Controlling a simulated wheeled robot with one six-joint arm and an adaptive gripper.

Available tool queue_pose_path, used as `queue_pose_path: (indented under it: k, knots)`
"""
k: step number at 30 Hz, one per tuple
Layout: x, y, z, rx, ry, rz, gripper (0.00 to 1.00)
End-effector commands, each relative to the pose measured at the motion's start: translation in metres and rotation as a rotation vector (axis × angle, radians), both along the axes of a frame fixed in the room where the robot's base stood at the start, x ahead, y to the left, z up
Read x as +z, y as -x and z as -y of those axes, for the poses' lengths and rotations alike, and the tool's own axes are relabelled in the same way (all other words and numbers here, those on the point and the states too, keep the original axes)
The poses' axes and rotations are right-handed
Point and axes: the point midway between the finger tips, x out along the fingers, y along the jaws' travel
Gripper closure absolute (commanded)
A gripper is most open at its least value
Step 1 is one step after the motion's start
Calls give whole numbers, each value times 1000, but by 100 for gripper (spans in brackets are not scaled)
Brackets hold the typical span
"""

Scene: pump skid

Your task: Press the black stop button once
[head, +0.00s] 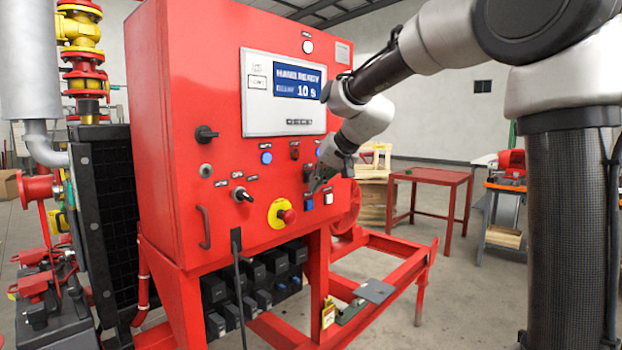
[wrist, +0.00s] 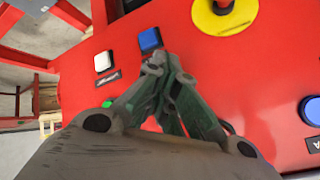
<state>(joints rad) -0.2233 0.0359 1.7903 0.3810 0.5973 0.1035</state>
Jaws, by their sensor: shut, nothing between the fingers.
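The red control cabinet (head: 180,110) carries the buttons on its front panel. My gripper (head: 313,190) is at the panel's lower right, its fingers shut with nothing between them. In the wrist view its fingertips (wrist: 164,62) meet just beside a blue square button (wrist: 150,40); I cannot tell whether they touch the panel. That blue button also shows just below the fingertips in the head view (head: 309,205). I cannot make out the black stop button for certain; a dark shape beside the fingers may be it or part of my gripper, which hides that panel area.
A white square button (wrist: 103,61) sits beside the blue one. A red mushroom button (head: 287,216) on a yellow disc (head: 276,211) is at the lower left. A round blue button (wrist: 312,110) and rotary switches (head: 243,195) are also on the panel. A red table (head: 432,177) stands behind.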

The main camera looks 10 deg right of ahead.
Motion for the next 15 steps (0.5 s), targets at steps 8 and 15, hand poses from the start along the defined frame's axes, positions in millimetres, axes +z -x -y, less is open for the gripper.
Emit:
queue_pose_path:
  k: [8,15]
  knots:
    - [0,-1,-1,0,0,1,100]
    - [0,4,3,-1,-1,1,100]
